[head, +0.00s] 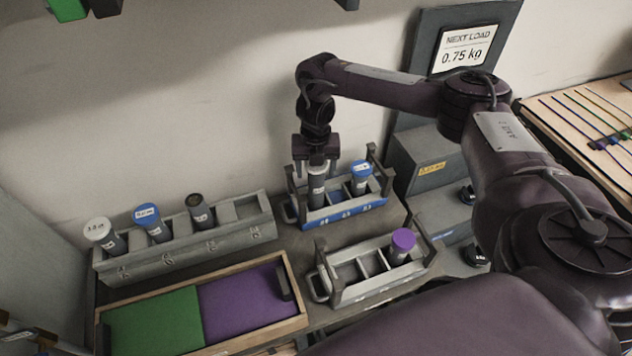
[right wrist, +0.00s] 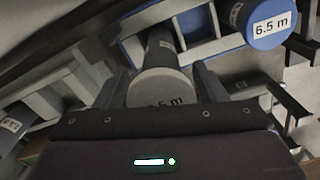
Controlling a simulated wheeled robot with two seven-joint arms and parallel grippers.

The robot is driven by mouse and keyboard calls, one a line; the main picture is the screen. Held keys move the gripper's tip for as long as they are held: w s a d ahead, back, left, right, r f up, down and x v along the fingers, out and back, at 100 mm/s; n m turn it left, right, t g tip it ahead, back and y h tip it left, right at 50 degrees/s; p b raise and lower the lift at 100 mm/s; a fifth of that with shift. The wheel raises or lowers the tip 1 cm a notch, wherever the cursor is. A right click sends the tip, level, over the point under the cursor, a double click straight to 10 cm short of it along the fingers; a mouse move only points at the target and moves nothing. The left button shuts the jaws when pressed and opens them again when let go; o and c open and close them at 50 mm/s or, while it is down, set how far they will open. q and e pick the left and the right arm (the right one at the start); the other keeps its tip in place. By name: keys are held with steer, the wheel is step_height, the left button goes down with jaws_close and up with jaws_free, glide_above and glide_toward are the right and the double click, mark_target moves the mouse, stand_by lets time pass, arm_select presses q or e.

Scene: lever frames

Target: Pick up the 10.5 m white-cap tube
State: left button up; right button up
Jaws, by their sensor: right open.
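A white-cap tube (head: 316,185) stands in the left slot of the blue-fronted rack (head: 345,210). In the right wrist view its pale cap (right wrist: 160,88) reads "5 m" at the end; the start of the label is hidden by my gripper. My right gripper (head: 316,160) points down at the top of this tube, open, with a finger on either side of the cap. I cannot tell whether the fingers touch it. Another white-cap tube (head: 98,230), its label seeming to read 3.5 m, stands in the grey rack at left. My left gripper is not in view.
A blue-cap tube (head: 360,172), marked 6.5 m in the right wrist view (right wrist: 268,26), stands in the same rack. The grey rack (head: 190,252) also holds blue-cap and dark-cap tubes. A front rack (head: 350,292) holds a purple-cap tube (head: 402,242). A green-and-purple tray (head: 200,345) lies front left.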

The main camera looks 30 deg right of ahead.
steer(key=shift+f, duration=1.4)
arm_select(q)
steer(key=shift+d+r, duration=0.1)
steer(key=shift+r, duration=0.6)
arm_select(e)
steer(key=c, duration=1)
